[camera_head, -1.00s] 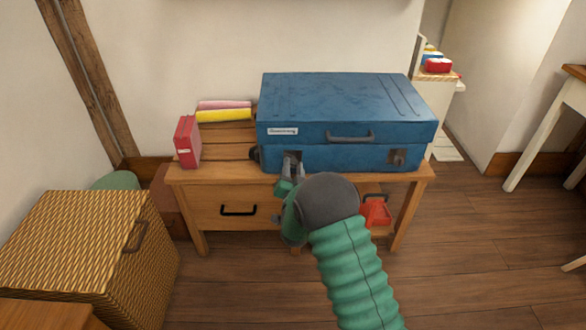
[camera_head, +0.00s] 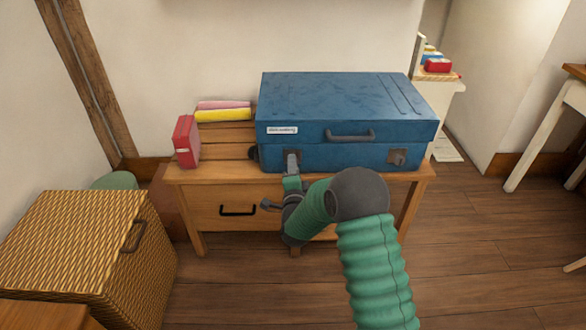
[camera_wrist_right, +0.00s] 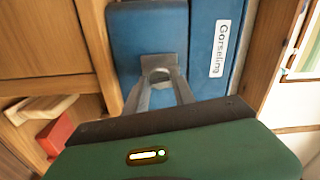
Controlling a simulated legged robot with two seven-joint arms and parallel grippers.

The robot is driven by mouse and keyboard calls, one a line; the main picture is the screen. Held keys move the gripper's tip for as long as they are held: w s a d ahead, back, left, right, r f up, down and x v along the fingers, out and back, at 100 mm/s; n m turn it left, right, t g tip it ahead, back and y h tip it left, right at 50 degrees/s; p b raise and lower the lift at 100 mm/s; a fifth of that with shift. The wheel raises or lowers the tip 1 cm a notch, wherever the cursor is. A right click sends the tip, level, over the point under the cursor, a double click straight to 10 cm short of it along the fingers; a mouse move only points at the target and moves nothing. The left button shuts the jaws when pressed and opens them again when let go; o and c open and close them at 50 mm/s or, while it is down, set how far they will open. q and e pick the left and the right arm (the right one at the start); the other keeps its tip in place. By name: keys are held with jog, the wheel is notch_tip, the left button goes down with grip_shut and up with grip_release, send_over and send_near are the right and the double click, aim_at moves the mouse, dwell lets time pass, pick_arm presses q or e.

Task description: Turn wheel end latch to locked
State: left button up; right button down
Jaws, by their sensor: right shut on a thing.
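The blue suitcase (camera_head: 345,110) lies flat on a wooden bench, with a dark wheel (camera_head: 254,153) at its left end. The wheel end latch (camera_head: 297,155) is on its front face, left of the handle; the gripper partly hides it, so I cannot tell how it is turned. My right gripper (camera_head: 291,163) is shut on the latch. In the right wrist view the fingers (camera_wrist_right: 158,84) meet at the grey latch (camera_wrist_right: 157,66) on the blue side. The other latch (camera_head: 397,157) is at the right end of the front. My left gripper is not in view.
The bench (camera_head: 225,173) has a drawer with a black handle (camera_head: 238,210). A red box (camera_head: 187,141) and yellow and pink books (camera_head: 223,115) are left of the suitcase. A wicker hamper (camera_head: 80,240) stands front left. Floor at right is clear.

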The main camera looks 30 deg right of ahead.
jog(key=shift+s+d+f+m, duration=0.15)
jog(key=shift+f+m, duration=0.1)
jog(key=shift+m, duration=0.75)
jog(key=c, duration=1.3)
grip_release()
jog(key=shift+o, duration=1.1)
jog(key=shift+r, duration=0.1)
jog(key=p+v, duration=0.5)
jog(key=v, duration=1.1)
jog(key=shift+s+a, duration=0.3)
